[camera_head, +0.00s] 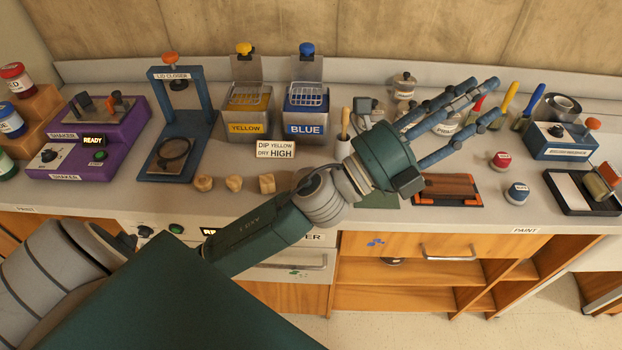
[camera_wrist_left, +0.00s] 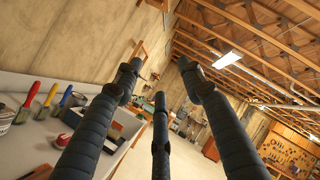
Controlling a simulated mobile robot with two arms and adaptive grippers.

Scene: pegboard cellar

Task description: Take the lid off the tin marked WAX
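I cannot read the word WAX on any tin. Several small pale tins stand toward the back of the bench in the head view. One tin (camera_head: 403,87) with a dark knob on its lid stands at the back. Another tin (camera_head: 446,124) with a partly readable label is partly hidden behind my left gripper's fingers. My left gripper (camera_head: 486,99) is above the bench in front of these tins, pointing right, its three fingers spread and empty. The spread fingers also show in the left wrist view (camera_wrist_left: 160,95). My right gripper is not in view.
A blue tin opener-like device (camera_head: 565,140) and a black paint tray (camera_head: 580,200) stand at the right. Yellow (camera_head: 246,112) and blue (camera_head: 306,112) dip tanks stand left of the gripper, near a blue lid closer (camera_head: 186,130).

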